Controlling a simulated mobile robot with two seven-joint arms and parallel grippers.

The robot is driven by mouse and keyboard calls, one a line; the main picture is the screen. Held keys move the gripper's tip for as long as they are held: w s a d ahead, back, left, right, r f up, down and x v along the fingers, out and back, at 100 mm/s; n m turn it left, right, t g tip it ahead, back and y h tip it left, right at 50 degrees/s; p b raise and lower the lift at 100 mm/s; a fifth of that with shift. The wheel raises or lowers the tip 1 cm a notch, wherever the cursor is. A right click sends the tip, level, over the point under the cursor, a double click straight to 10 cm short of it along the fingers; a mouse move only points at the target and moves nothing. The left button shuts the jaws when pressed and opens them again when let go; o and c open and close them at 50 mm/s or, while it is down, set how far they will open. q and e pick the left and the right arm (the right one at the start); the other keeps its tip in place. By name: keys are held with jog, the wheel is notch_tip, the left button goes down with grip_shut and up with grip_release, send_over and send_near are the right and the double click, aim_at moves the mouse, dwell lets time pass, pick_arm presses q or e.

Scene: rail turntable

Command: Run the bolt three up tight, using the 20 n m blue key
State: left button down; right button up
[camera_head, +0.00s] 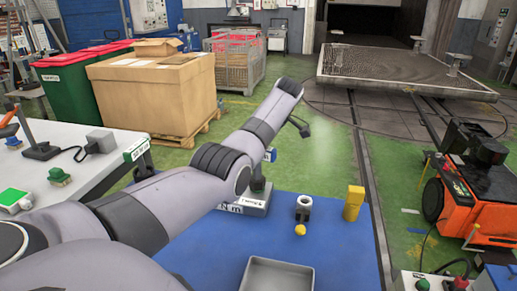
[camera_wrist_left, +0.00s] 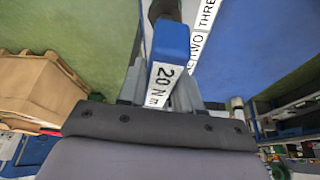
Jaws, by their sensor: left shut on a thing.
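My left gripper (camera_wrist_left: 160,84) is shut on the blue key (camera_wrist_left: 172,42), whose white label reads "20 N m". The key's blue end also shows in the head view (camera_head: 271,154), beside my left arm, above the blue tabletop. A dark part (camera_wrist_left: 165,9) lies beyond the key; I cannot tell whether it is a bolt or the key's shank. A white label strip (camera_wrist_left: 203,30) reading "TWO" and "THREE" runs beside the key. Bolt three itself is not clearly seen, nor is whether the key sits on it. In the head view my arm hides most of the gripper. My right gripper is not in view.
The blue table (camera_head: 330,250) holds a grey base (camera_head: 250,204), a small ring-topped holder (camera_head: 303,207) with a yellow ball, a yellow block (camera_head: 353,203) and a grey tray (camera_head: 277,262). An orange machine (camera_head: 470,205) stands right. Cartons (camera_head: 150,95) stand behind left.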

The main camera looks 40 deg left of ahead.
pick_arm(q)
jog(key=shift+n, duration=0.5)
jog(key=shift+r, duration=0.15)
jog(key=shift+r, duration=2.45)
jog(key=shift+f, duration=0.1)
